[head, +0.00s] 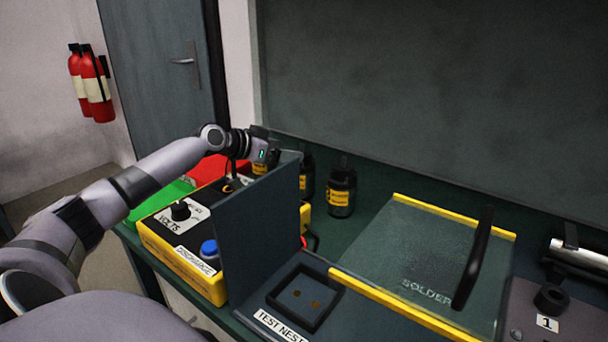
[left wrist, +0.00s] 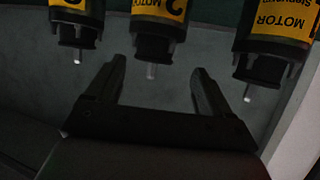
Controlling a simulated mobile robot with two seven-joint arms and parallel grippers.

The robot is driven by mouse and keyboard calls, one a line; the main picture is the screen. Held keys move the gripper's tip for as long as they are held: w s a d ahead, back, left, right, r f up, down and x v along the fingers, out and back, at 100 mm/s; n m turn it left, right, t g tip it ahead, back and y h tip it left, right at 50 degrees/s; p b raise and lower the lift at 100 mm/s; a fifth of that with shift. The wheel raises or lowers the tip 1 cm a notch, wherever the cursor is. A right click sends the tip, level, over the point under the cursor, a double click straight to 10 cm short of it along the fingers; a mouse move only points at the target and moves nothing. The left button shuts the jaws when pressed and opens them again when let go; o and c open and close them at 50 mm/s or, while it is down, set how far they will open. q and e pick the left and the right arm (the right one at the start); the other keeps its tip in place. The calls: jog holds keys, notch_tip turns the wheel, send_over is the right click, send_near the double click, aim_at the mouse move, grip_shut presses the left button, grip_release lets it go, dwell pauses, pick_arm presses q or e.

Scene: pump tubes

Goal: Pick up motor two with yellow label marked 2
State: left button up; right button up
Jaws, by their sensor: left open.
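Motor two (left wrist: 151,45) is the middle of three black motors in the left wrist view. Its yellow label (left wrist: 160,8) shows an upside-down 2, cut by the top edge. My left gripper (left wrist: 159,70) is open and empty. Its fingertips lie either side of motor two's shaft in the picture; the gap in depth is unclear. Another motor (left wrist: 78,30) is to the left and a third (left wrist: 270,45) to the right. In the head view my left gripper (head: 262,146) is behind the grey upright panel, near the row of motors; which is motor two there I cannot tell.
The grey upright panel (head: 256,225) stands in front of the motors. A yellow VOLTS box (head: 180,247) is left of it. One motor (head: 341,190) stands clear to its right. A clear SOLDER cover (head: 420,262) and TEST NEST (head: 300,300) are nearer. The wall (head: 430,90) is behind.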

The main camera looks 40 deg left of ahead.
aim_at(302, 149)
pick_arm(q)
jog(key=shift+w+d+f+p, duration=0.15)
jog(key=shift+w+d+f, duration=0.1)
jog(key=shift+w, duration=0.35)
jog(key=shift+w+d+f+p, duration=0.1)
jog(key=shift+w+d+p, duration=0.15)
jog(key=shift+w, duration=0.35)
jog(key=shift+w+d+f+p, duration=0.1)
jog(key=shift+w+d+f, duration=0.15)
jog(key=shift+w, duration=0.35)
jog(key=shift+x, duration=0.9)
grip_shut()
jog(key=shift+w+a+r, duration=0.1)
jog(key=shift+r, duration=0.3)
